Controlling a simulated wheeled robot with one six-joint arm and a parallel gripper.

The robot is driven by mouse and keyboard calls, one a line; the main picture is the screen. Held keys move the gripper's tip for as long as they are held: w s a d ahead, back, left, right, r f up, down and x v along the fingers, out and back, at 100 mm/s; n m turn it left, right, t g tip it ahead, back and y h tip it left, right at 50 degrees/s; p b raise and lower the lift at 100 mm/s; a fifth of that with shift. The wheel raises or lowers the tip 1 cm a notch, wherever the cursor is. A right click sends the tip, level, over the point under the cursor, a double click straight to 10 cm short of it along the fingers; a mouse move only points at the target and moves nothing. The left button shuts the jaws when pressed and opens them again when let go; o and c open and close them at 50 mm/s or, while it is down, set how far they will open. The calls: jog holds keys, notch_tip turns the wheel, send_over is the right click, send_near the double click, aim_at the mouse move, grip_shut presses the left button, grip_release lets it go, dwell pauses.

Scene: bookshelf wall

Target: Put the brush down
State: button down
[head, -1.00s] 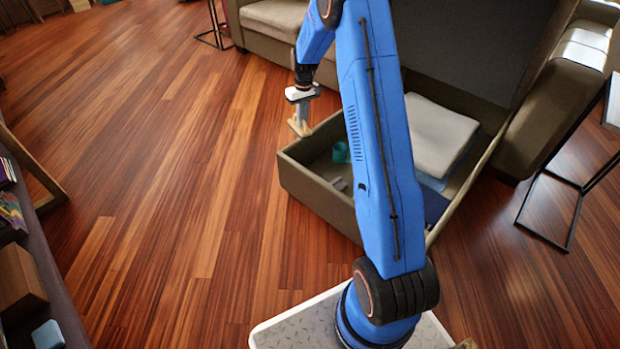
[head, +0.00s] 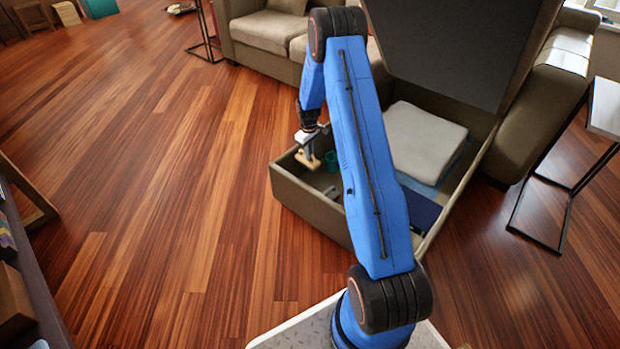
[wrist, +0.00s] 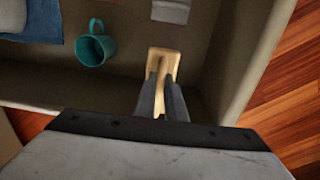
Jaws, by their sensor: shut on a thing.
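The brush (head: 308,161) is a light wooden piece held at the tip of my gripper (head: 309,148), over the left end of the open storage box (head: 318,223). In the wrist view the brush (wrist: 164,67) sits between the two grey fingers of my gripper (wrist: 164,88), which are shut on it. Its end points into the box, close to the side wall. I cannot tell whether it touches the box floor. The fingers hide part of the brush.
A teal mug (wrist: 95,46) lies inside the box near the brush. A grey folded blanket (head: 425,141) and a dark blue item (head: 419,212) fill its right side. A small grey item (wrist: 171,10) lies on the box floor. A sofa (head: 265,40) stands behind; the wooden floor at left is clear.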

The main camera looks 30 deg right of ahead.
notch_tip(320, 180, down, 15)
jog(key=shift+r, duration=0.1)
dwell(0.5)
jog(key=c, duration=1.8)
grip_release()
